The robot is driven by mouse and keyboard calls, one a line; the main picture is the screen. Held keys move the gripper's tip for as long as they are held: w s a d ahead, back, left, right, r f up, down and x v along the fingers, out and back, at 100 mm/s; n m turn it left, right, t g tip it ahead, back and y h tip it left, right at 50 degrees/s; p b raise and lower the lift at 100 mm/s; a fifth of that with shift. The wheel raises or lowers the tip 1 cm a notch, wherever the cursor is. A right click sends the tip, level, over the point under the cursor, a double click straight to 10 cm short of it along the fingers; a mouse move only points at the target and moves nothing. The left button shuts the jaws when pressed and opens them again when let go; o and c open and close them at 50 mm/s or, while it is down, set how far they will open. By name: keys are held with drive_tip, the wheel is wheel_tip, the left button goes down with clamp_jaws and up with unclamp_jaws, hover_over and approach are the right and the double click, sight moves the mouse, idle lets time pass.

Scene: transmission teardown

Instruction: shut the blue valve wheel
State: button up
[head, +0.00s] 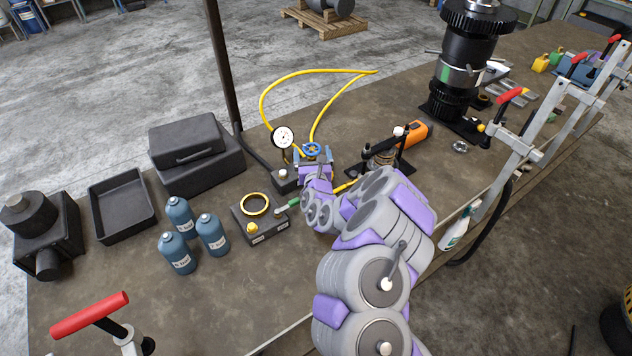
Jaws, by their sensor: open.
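The blue valve wheel (313,149) is a small spoked handwheel on a fitting near the middle of the bench, just right of a round white pressure gauge (283,137). My arm reaches up from the lower right. My gripper (316,168) is small in the picture, just in front of and below the wheel, with its jaws open. I cannot tell whether a finger touches the wheel. My gripper and wrist hide part of the fitting below it.
A yellow hose (264,92) loops behind the valve. An orange-handled tool (406,135) lies right of it. Blue bottles (179,217), a black tray (122,205) and black cases (190,150) stand left. Red-handled clamps (511,95) line the right edge.

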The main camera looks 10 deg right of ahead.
drive_tip(key=s+a+p, duration=0.1)
drive_tip(key=s+p, duration=0.2)
drive_tip(key=s, duration=1)
drive_tip(key=shift+s+a+p, duration=0.15)
drive_tip(key=shift+s+p, duration=0.05)
drive_tip(key=shift+p, duration=0.2)
